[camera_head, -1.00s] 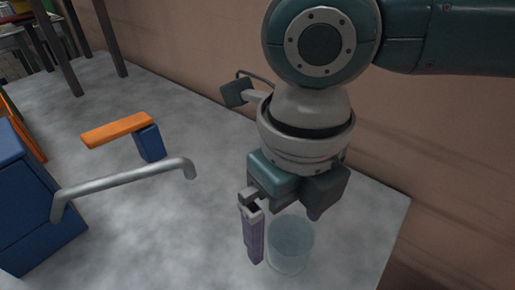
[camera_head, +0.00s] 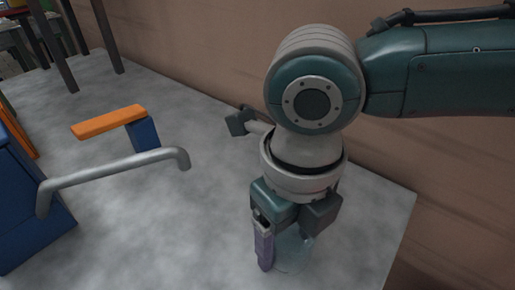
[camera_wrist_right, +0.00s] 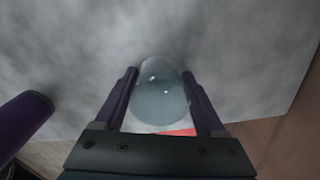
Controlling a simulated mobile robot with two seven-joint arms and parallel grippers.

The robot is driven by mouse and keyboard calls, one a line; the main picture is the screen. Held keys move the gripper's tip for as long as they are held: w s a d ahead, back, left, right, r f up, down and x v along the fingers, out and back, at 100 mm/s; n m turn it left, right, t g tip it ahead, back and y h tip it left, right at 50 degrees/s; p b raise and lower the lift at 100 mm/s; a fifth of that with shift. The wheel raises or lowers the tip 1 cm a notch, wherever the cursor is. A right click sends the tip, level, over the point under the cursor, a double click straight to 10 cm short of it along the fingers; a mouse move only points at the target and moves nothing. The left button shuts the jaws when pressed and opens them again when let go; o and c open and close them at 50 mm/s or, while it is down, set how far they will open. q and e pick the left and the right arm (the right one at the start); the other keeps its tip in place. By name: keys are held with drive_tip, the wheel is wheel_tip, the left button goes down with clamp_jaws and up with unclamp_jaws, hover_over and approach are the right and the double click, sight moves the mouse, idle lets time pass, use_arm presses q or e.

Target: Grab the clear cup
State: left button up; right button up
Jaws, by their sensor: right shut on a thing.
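The clear cup (camera_head: 294,254) stands on the grey tabletop near its front right corner, partly hidden by my right gripper (camera_head: 283,245). In the right wrist view the cup (camera_wrist_right: 160,92) sits between the two purple fingers of my right gripper (camera_wrist_right: 162,88), one finger along each side. My right gripper is shut on the cup from above. In the head view one finger shows in front of the cup; the other is hidden. My left gripper is not in view.
A blue box (camera_head: 28,205) with a grey bar handle (camera_head: 115,170) stands at the left. An orange and blue piece (camera_head: 108,122) lies behind it. A brown wall (camera_head: 220,60) runs along the table's back. The middle of the grey tabletop (camera_head: 150,225) is clear.

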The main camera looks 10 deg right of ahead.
drive_tip(key=c, duration=0.7)
drive_tip(key=shift+r, duration=0.15)
